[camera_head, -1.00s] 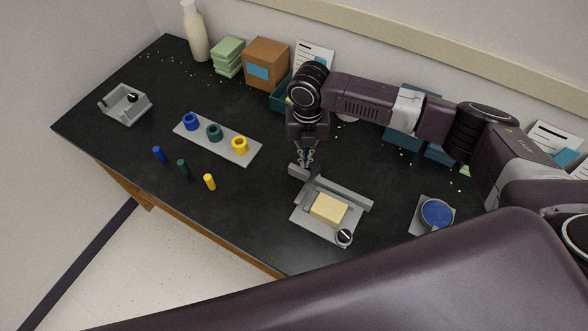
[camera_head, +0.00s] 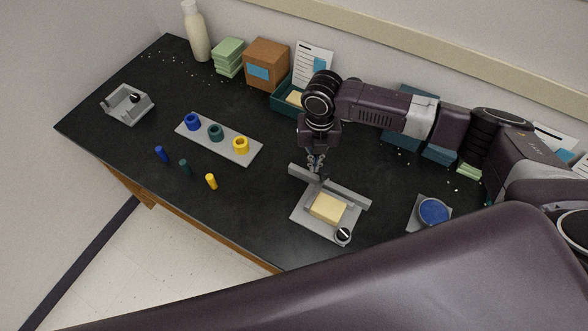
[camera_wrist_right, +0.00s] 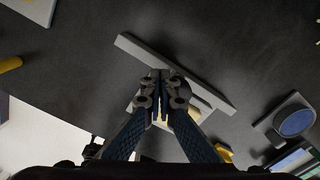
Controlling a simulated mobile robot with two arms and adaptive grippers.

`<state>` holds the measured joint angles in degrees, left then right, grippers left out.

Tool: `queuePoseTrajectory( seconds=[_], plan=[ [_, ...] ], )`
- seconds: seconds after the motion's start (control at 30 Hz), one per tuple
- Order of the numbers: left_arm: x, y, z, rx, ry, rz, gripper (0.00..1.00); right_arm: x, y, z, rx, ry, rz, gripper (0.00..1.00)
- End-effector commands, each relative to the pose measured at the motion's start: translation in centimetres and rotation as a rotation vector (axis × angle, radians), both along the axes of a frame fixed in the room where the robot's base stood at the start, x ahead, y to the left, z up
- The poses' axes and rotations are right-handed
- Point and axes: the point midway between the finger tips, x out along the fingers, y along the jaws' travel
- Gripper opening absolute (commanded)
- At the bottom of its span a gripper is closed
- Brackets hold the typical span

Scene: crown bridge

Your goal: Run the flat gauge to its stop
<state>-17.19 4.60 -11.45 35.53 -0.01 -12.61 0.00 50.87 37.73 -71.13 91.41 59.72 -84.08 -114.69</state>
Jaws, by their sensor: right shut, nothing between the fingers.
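A grey fixture (camera_head: 314,222) lies on the dark table right of centre, with a long grey bar (camera_head: 345,191) along its far side and a pale yellow block (camera_head: 328,208) on its plate. I cannot tell which grey part is the flat gauge or where its stop is. My right gripper (camera_head: 315,169) points down, shut and empty, at the bar near its left end; I cannot tell whether it touches. In the wrist view the fingertips (camera_wrist_right: 161,78) overlap the bar (camera_wrist_right: 205,88) and hide part of the plate and block. My left gripper is not in view.
A grey plate (camera_head: 222,150) with blue, green and yellow rings lies to the left, with loose coloured pegs (camera_head: 211,181) in front. A blue round dish (camera_head: 433,212) stands right. Boxes line the back.

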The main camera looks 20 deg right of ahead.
Motion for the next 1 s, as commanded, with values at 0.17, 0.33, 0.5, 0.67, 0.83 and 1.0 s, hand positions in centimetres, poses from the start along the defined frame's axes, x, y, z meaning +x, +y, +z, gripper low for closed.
queuePoseTrajectory(
  seconds=[0.17, 0.33, 0.5, 0.67, 0.83, 1.0],
  plan=[
    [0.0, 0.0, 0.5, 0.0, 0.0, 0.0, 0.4, -0.5, -0.6, 0.0, -0.005, 0.002, -0.001, 0.0],
    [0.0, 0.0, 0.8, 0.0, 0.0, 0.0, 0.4, -0.9, -0.9, 0.0, -0.004, 0.003, -0.001, 0.0],
    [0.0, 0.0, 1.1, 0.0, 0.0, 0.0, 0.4, -1.2, -1.3, 0.0, -0.005, 0.002, -0.001, 0.0],
    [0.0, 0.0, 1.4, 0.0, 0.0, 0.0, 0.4, -1.5, -1.6, 0.0, -0.004, 0.002, -0.001, 0.0],
    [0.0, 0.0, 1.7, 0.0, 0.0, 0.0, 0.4, -1.9, -2.0, 0.0, -0.004, 0.003, -0.002, 0.0],
    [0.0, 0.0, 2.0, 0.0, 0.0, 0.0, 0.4, -2.3, -2.4, 0.0, -0.004, 0.003, -0.001, 0.0]
  ],
)
